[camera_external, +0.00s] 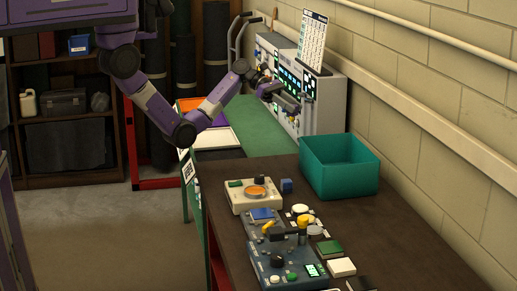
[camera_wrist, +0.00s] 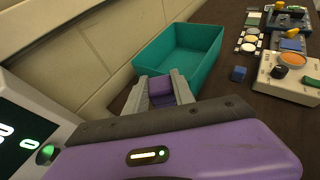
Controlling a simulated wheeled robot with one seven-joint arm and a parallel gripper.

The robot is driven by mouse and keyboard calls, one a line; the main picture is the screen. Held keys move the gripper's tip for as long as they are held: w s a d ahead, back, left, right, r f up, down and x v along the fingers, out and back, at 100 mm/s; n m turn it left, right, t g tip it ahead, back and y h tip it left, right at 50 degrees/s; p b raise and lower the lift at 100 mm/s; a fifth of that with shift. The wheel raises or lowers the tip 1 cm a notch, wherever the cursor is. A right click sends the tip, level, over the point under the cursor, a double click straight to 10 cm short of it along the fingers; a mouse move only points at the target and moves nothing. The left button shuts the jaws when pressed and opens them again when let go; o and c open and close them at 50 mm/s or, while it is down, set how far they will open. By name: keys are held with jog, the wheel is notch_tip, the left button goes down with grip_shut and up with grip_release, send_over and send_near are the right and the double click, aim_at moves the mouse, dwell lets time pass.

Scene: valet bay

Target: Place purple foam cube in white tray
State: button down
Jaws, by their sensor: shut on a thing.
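My gripper (camera_wrist: 164,94) is shut on the purple foam cube (camera_wrist: 160,86), which shows between the two grey fingers in the wrist view. In the external view my gripper (camera_external: 290,103) is above the green surface, close in front of the grey panel machine, and the cube is too small to make out. The white tray (camera_external: 217,139) appears at the left edge of the green surface, partly hidden behind my arm. My gripper is to the right of this tray and apart from it. The tray is not in the wrist view.
A teal open bin (camera_external: 340,178) stands on the dark table; it also shows in the wrist view (camera_wrist: 205,42). A blue cube (camera_external: 286,185), a beige device (camera_external: 253,195) and a dark control box (camera_external: 283,262) lie nearby. The panel machine (camera_external: 322,104) stands by the wall. Orange and purple trays adjoin the white one.

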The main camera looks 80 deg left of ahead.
jog(key=a+f+n+t+y, duration=0.2)
jog(key=a+n+t+y, duration=0.1)
jog(key=a, duration=1.1)
jog(key=n+y+b, duration=0.1)
jog(key=n+y, duration=1.1)
jog(key=y, duration=0.1)
send_over(221, 138)
notch_tip(221, 138, down, 5)
jog(key=shift+t, duration=0.4)
notch_tip(221, 138, down, 19)
jog(key=shift+f+b, duration=0.1)
jog(key=shift+b, duration=1.15)
jog(key=shift+f, duration=0.15)
jog(key=c, duration=1.1)
grip_release()
jog(key=shift+o, duration=0.2)
